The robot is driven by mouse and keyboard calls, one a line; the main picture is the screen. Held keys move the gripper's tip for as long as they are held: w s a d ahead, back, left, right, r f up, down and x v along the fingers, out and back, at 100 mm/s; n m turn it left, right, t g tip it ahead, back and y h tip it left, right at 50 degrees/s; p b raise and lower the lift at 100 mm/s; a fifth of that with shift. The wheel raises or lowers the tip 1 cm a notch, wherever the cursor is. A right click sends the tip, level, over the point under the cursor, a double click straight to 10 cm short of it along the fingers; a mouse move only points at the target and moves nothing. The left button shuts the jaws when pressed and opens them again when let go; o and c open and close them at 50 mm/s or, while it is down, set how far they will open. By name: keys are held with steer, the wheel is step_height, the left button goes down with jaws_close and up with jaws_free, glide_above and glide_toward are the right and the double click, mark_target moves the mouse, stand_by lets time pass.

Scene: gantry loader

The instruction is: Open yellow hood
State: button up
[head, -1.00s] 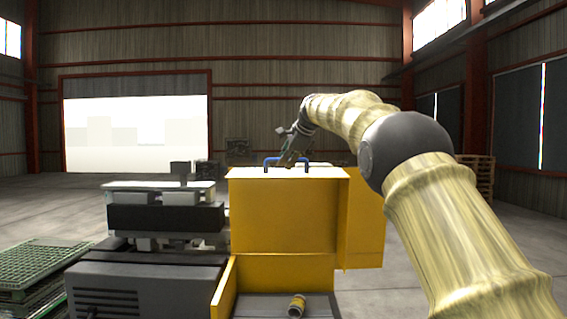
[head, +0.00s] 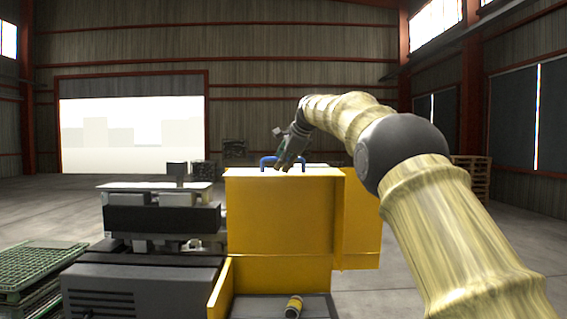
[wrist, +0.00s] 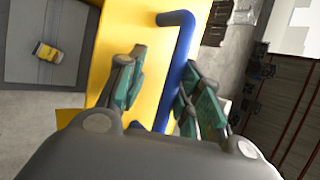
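The yellow hood (head: 280,215) stands upright in the middle of the head view, with a blue handle (head: 268,160) on its top. In the wrist view the yellow hood (wrist: 125,40) fills the centre-left and the blue handle (wrist: 178,65) runs down between my fingers. My gripper (head: 284,166) is at the handle from above. In the wrist view my gripper (wrist: 160,90) is open, with a green-padded finger on each side of the handle. The left finger is clear of the handle; the right pad is close to it, and I cannot tell if it touches.
A yellow-and-dark cylinder (head: 293,306) lies on the grey floor of the machine below the hood. A grey machine unit (head: 150,285) stands to the left, with green trays (head: 35,270) beyond it. Pallets (head: 470,178) stand at the far right.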

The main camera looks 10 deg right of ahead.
steer(key=v, duration=1.2)
steer(key=shift+f, duration=0.1)
